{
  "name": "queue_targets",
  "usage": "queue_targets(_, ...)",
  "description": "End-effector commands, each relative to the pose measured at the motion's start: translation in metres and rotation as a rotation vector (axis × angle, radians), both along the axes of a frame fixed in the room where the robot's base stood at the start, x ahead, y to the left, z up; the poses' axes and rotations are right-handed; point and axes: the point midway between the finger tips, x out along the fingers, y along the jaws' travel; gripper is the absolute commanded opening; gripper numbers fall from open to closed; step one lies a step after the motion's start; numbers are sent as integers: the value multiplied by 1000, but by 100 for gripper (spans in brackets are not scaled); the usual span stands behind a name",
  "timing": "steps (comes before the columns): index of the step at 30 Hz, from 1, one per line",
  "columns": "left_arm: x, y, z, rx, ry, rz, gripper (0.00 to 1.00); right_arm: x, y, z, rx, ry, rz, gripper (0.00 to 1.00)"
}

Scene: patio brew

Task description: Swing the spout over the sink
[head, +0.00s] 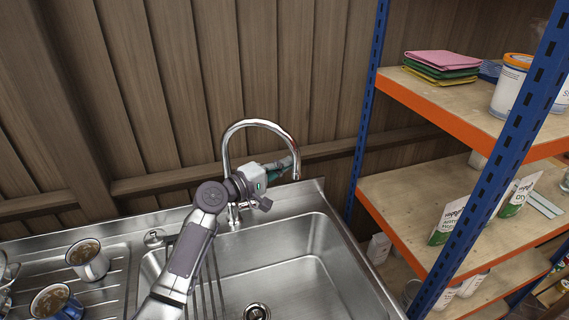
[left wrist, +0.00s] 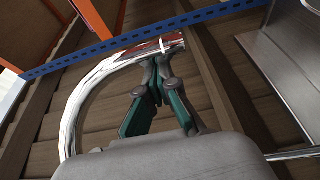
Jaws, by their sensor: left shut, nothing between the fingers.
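The chrome spout (head: 256,123) arches up from the back rim of the sink, and its free end hangs down at the right. In the left wrist view the spout (left wrist: 97,78) curves from lower left to its end at upper right. My left gripper (head: 290,163) is beside the free end of the spout, between its two legs as pictured. Its fingers (left wrist: 157,62) are shut and empty, with the tips at or very near the spout's end; I cannot tell if they touch. The steel sink (head: 305,268) lies below. My right gripper is not in view.
Mugs with brown contents (head: 88,262) (head: 56,301) stand on the drainboard at left. A blue-and-orange shelf rack (head: 408,90) with cloths, tubs and pouches stands close at right. A wooden plank wall (head: 170,90) is behind the spout.

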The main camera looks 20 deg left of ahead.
Motion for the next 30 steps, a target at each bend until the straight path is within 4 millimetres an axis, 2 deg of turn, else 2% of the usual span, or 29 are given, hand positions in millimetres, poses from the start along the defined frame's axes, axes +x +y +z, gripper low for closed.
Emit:
queue_targets(5,-4,1,-2,0,-1,-23,0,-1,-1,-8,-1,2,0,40)
queue_targets(11,-18,2,-6,4,-3,-111,0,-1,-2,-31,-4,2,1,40)
queue_targets(21,-63,11,-7,4,-4,-403,0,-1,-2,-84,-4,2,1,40)
queue_targets(30,-102,31,-2,0,-3,-678,0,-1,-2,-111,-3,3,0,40)
